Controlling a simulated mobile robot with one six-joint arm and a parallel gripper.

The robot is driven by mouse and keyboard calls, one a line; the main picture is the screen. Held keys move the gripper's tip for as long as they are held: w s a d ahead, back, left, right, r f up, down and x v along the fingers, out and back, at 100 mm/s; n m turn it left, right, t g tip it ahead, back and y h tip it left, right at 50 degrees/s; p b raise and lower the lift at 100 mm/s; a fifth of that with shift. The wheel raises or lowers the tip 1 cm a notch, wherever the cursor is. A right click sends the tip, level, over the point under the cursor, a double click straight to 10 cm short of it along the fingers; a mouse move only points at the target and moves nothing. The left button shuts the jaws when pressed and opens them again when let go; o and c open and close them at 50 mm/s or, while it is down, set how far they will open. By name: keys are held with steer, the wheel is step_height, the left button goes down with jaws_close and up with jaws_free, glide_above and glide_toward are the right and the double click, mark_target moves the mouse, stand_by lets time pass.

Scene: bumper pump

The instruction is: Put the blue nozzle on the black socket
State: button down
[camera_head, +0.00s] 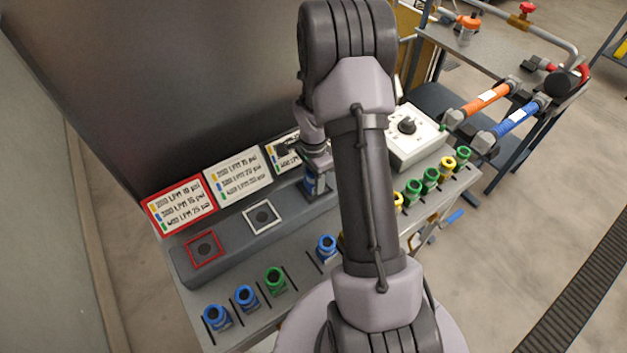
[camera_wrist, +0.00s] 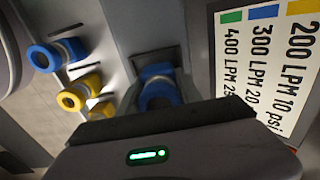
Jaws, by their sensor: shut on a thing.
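A blue nozzle (camera_head: 309,184) is held in my gripper (camera_head: 315,176) over the right part of the grey raised block. In the wrist view the blue nozzle (camera_wrist: 160,92) stands in front of the dark square outline of the black socket (camera_wrist: 156,60). My gripper (camera_wrist: 160,103) is shut on it, and its body hides the nozzle's lower part. The nozzle overlaps the socket in this view; I cannot tell whether it is seated or just above. In the head view my gripper and arm hide the black socket.
A red-framed socket (camera_head: 205,249) and a white-framed socket (camera_head: 262,216) on the block are empty. Several blue, green and yellow nozzles, such as a green one (camera_head: 275,282), line the bench front. Signs stand behind, and a white dial box (camera_head: 415,138) stands right.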

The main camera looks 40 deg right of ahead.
steer(key=c, duration=1.2)
jaws_free()
steer(key=shift+f, duration=0.1)
steer(key=shift+c, duration=0.2)
steer(key=o, duration=0.4)
